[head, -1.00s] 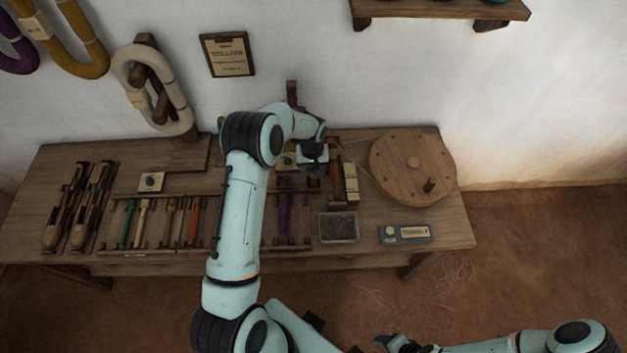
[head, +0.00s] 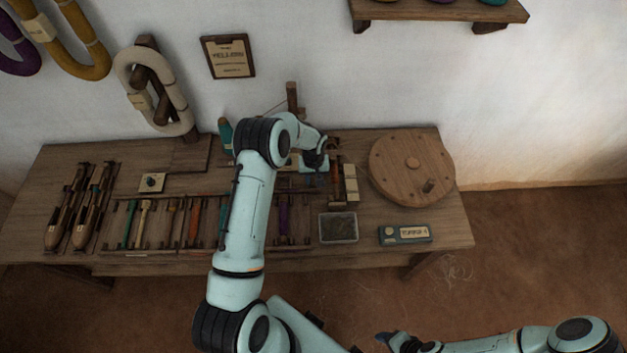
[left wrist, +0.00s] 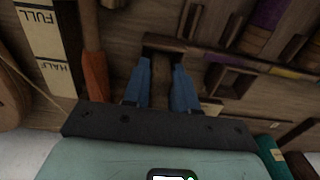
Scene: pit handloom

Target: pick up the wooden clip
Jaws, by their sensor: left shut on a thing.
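My left gripper (head: 312,178) is over the back of the bench, left of the gauge strip. In the left wrist view its two blue fingers (left wrist: 162,88) are closed on a small dark brown wooden piece, which I take to be the wooden clip (left wrist: 161,78). A dark wooden bar lies across just beyond the fingertips; I cannot tell whether the clip touches it. In the head view the clip is too small and hidden by the gripper to make out. My right gripper (head: 388,341) is at the bottom edge, away from the bench; its fingers are unclear.
A pale strip marked FULL and HALF (left wrist: 48,45) and an orange-brown tool (left wrist: 94,70) lie close beside the left gripper. The round wooden wheel (head: 411,169) is to the right. A small tray (head: 338,228) and a labelled box (head: 404,235) are at the front.

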